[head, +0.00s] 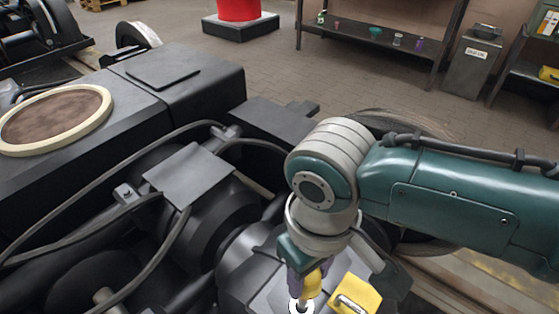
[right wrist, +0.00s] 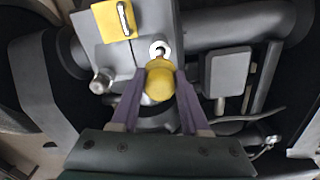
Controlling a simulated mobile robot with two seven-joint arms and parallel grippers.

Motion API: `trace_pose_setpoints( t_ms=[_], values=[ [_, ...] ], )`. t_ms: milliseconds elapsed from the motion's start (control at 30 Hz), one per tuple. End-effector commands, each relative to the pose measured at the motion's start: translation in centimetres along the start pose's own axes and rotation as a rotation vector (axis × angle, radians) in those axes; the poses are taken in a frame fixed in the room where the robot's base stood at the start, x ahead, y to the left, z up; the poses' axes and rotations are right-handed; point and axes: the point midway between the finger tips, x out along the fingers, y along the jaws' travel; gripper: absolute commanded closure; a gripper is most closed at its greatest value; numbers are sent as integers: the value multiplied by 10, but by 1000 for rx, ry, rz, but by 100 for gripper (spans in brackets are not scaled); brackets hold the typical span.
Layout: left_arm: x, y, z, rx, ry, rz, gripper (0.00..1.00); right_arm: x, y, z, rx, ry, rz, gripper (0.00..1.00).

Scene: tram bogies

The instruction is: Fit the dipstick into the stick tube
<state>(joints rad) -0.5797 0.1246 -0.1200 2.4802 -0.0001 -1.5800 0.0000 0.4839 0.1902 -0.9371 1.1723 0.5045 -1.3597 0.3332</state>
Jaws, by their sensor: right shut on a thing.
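My right gripper (right wrist: 156,100) is shut on the yellow knob of the dipstick (right wrist: 160,82), with one purple finger on each side. In the head view the gripper (head: 306,279) points down at the bottom edge, and the yellow knob (head: 313,281) shows beside its purple fingers. A short thin part of the stick reaches from the knob toward a white ring with a dark hole, which looks like the mouth of the stick tube (right wrist: 160,47). The ring also shows in the head view (head: 301,306). I cannot tell whether the stick's tip is inside it. My left gripper is not in view.
A yellow plate with a metal handle (right wrist: 114,19) lies close beside the ring. A metal stub (right wrist: 102,82) and a grey box (right wrist: 227,72) stand nearby. Dark bogie housings and cables (head: 205,185) fill the left. A shelf (head: 385,45) stands at the back.

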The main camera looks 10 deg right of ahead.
Motion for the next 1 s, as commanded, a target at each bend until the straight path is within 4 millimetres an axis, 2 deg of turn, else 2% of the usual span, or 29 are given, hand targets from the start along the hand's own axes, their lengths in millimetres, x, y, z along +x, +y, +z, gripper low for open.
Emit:
trace_pose_setpoints(
  t_ms=[1000],
  values=[
    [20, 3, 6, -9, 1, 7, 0, 26, 0, 0, 1, 1, -1, 100]
  ],
)
